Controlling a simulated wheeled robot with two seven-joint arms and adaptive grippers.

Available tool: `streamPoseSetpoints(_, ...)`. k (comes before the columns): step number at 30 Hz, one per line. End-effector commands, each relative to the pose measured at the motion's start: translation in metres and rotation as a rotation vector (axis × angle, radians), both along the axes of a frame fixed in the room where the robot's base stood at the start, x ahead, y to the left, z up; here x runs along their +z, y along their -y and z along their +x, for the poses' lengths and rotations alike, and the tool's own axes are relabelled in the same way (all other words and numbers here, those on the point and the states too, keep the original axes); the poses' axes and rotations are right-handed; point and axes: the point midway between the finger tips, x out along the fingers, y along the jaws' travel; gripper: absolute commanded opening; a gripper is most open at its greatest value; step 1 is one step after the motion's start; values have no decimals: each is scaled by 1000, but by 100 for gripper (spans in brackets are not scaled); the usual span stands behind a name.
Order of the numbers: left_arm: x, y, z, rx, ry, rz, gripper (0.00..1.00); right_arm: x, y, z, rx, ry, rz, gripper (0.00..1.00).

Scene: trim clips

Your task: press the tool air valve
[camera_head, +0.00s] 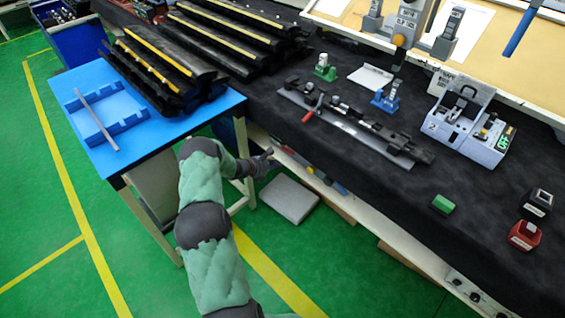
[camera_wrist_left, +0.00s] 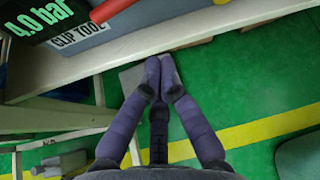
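My left gripper (camera_head: 262,160) is low between the blue table and the black bench, just off the bench's front edge. In the left wrist view its two fingers (camera_wrist_left: 161,62) meet at the tips with nothing between them. At the top left of that view is a grey panel with a "CLIP TOOL" label (camera_wrist_left: 78,35). Beside it is a dark display (camera_wrist_left: 25,38) reading "4.0 bar" in green. A red bar (camera_wrist_left: 108,9), cut by the picture's edge, lies above the label. The fingers are apart from all of these. I cannot tell which part is the valve. My right gripper is out of view.
The blue table (camera_head: 135,105) carries a blue tray with a grey strip. The black bench (camera_head: 400,185) holds a long tool rail (camera_head: 345,125), a grey device (camera_head: 468,120), a green block (camera_head: 443,204) and red and black button boxes. A pale box (camera_head: 288,199) stands on the floor below.

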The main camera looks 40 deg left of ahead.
Motion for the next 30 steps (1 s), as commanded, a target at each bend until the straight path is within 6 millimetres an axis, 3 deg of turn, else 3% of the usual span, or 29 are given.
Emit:
streamPoseSetpoints(3, 14, -4, -18, 1, 1, 0, 0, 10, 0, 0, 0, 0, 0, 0)
streamPoseSetpoints(9, 22, -6, -37, 0, 0, 1, 0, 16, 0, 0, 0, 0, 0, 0)
streamPoseSetpoints(30, 24, -6, -41, -1, 0, 0, 0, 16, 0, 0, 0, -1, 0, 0)
